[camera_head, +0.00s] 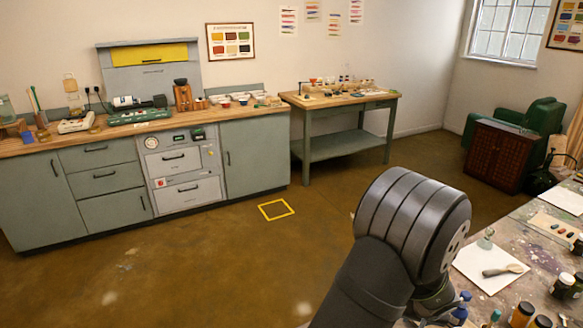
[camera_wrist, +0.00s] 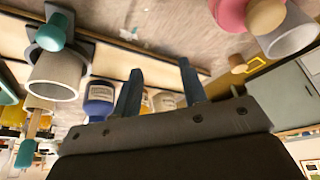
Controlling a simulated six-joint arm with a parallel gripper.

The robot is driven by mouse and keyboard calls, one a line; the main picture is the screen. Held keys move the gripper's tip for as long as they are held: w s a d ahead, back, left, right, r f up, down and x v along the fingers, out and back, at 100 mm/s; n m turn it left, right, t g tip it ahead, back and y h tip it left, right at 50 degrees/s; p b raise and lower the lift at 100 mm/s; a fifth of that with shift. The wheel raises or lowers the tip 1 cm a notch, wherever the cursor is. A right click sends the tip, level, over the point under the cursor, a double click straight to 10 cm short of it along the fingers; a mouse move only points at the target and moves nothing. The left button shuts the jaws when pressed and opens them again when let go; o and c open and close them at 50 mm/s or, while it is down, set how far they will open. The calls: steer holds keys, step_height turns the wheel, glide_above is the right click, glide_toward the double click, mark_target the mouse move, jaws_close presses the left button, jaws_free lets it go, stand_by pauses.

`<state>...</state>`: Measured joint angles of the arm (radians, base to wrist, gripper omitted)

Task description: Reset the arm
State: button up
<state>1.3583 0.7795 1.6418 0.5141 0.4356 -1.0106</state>
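My gripper (camera_wrist: 159,66) shows in the wrist view with two dark blue-grey fingers standing apart. Nothing is held between the fingertips. Behind the fingers are a blue jar (camera_wrist: 98,98) with a white label and a pale container (camera_wrist: 165,101). In the head view, my dark arm fills the lower right foreground, at the left edge of the stained worktable (camera_head: 515,240). My fingertips cannot be made out there.
In the wrist view, a grey cup-like piece with a teal knob (camera_wrist: 55,72) is at left, and a pink piece with a wooden knob (camera_wrist: 262,17) is at upper right. White sheets, a brush (camera_head: 503,270) and several jars (camera_head: 563,285) lie on the worktable.

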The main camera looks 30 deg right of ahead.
steer(key=w, duration=0.8)
steer(key=shift+w, duration=0.4)
steer(key=r, duration=0.2)
steer(key=shift+a+r, duration=0.35)
steer(key=shift+s+a+r, duration=0.25)
steer(key=shift+r, duration=0.4)
